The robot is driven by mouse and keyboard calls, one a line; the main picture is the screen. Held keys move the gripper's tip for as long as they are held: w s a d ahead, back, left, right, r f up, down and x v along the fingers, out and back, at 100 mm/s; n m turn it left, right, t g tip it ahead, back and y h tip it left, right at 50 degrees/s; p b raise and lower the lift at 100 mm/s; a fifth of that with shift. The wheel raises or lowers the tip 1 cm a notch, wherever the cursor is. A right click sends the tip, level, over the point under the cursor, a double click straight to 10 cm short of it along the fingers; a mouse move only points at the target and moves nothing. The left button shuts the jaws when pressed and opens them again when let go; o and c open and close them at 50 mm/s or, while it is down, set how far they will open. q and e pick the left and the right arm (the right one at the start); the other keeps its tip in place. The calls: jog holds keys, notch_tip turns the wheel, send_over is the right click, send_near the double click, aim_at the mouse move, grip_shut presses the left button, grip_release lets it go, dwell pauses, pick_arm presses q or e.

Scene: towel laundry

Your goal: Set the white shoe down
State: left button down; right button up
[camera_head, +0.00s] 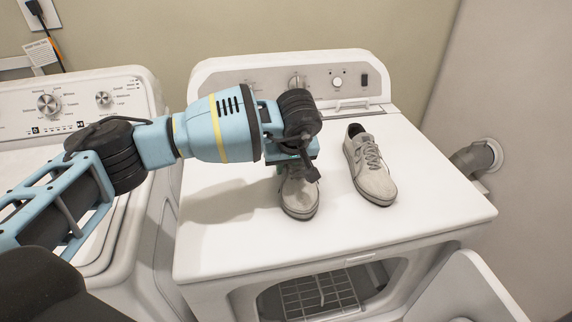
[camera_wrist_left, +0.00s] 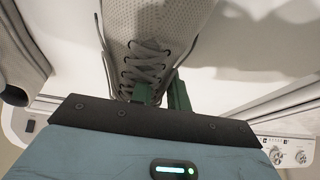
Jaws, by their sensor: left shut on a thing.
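Two whitish-grey shoes are at the dryer top in the head view. One white shoe (camera_head: 299,197) is under my left gripper (camera_head: 298,168), toe toward the front edge; its heel part is hidden by the gripper. My left gripper is shut on this shoe. In the left wrist view the shoe (camera_wrist_left: 150,45) shows its laces between the green fingers (camera_wrist_left: 158,95). Its sole looks at or very near the dryer top; I cannot tell if it touches. The other shoe (camera_head: 371,168) stands upright just to the right, apart from it. My right gripper is not in view.
The white dryer (camera_head: 235,243) has free top surface left, front and right of the shoes. Its control panel (camera_head: 270,75) rises at the back. Its front door (camera_head: 465,290) hangs open, showing a rack (camera_head: 318,297). A washer (camera_head: 60,92) stands at left. A vent pipe (camera_head: 472,158) is on the right wall.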

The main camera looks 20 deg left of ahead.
pick_arm(q)
jog(key=c, duration=1.8)
grip_release()
jog(key=shift+f, duration=0.1)
jog(key=o, duration=0.5)
jog(key=shift+c, duration=0.2)
